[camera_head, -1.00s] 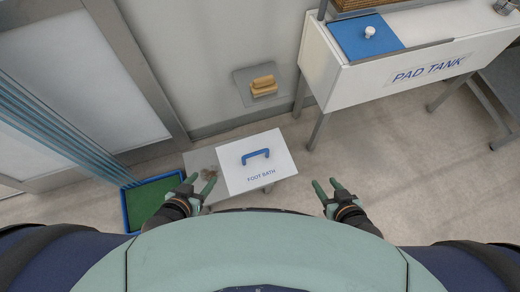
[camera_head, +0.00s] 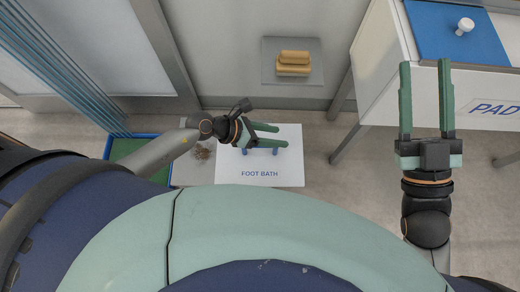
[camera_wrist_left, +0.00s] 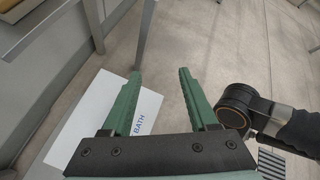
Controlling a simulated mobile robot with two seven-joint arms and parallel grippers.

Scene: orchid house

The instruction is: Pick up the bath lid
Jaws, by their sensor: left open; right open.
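The bath lid (camera_head: 285,172) is a white panel marked FOOT BATH, lying flat below the wall. Its blue handle (camera_head: 275,152) is mostly hidden behind my left gripper (camera_head: 272,136) in the head view. My left gripper is open and appears over the lid, its fingers pointing right; I cannot tell how high above it is. In the left wrist view the lid (camera_wrist_left: 95,115) shows behind and between the open fingers, partly hidden, with the handle not visible. My right gripper (camera_head: 426,95) is open and empty, raised in front of the pad tank with its fingers pointing away.
A white pad tank (camera_head: 390,55) on legs stands at the right, with a blue lid (camera_head: 440,35) and white knob. A green mat in a blue-edged tray (camera_head: 108,148) lies left. Blue strips hang at the far left. A wall holder with brushes (camera_head: 293,62) is above the lid.

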